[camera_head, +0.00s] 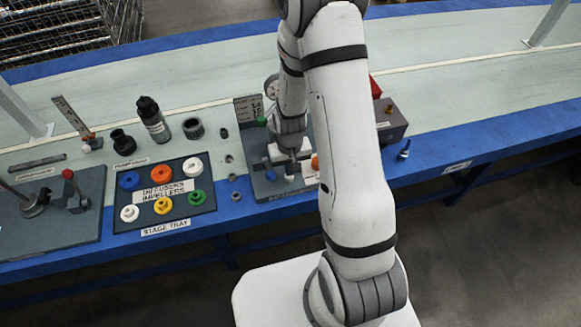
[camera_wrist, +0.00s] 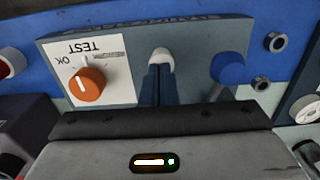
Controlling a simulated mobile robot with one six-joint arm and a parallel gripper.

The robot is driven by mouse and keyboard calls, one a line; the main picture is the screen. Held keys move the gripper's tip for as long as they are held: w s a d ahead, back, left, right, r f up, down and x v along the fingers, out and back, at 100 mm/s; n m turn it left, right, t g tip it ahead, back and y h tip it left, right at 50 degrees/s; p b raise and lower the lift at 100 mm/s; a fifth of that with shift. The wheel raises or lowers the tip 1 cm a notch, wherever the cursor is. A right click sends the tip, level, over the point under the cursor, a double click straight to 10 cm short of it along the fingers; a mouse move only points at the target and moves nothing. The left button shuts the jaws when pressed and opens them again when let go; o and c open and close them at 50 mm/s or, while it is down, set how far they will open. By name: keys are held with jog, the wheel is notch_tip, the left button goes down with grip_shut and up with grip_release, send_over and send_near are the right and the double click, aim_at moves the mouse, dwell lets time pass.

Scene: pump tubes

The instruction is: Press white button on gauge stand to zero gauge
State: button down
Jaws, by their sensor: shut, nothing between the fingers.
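The white button (camera_wrist: 162,58) is a small round cap near the top middle of the wrist view. It is on the stand (camera_wrist: 120,50), just beyond my fingertips. My gripper (camera_wrist: 160,72) is shut and empty, its two dark fingers side by side and pointing at the button. I cannot tell whether the tips touch it. In the head view my gripper (camera_head: 290,158) hangs low over the stand's front part and hides much of it. The gauge face cannot be made out.
An orange knob (camera_wrist: 87,85) beside the TEST label is left of my fingers in the wrist view, and a blue knob (camera_wrist: 228,68) is to the right. Loose nuts (camera_wrist: 275,42) lie beyond it. The stage tray (camera_head: 207,208) with coloured rings stands left of the stand.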

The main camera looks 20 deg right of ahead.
dwell(0.3)
notch_tip(320, 180, down, 2)
jog(key=shift+f+b, duration=0.15)
jog(key=shift+b, duration=0.9)
jog(key=shift+s+f, duration=0.15)
jog(key=shift+s, duration=0.15)
jog(key=shift+s+f, duration=0.1)
notch_tip(320, 180, up, 15)
jog(key=p, duration=0.3)
jog(key=shift+w, duration=0.4)
jog(key=shift+f, duration=0.1)
dwell(0.8)
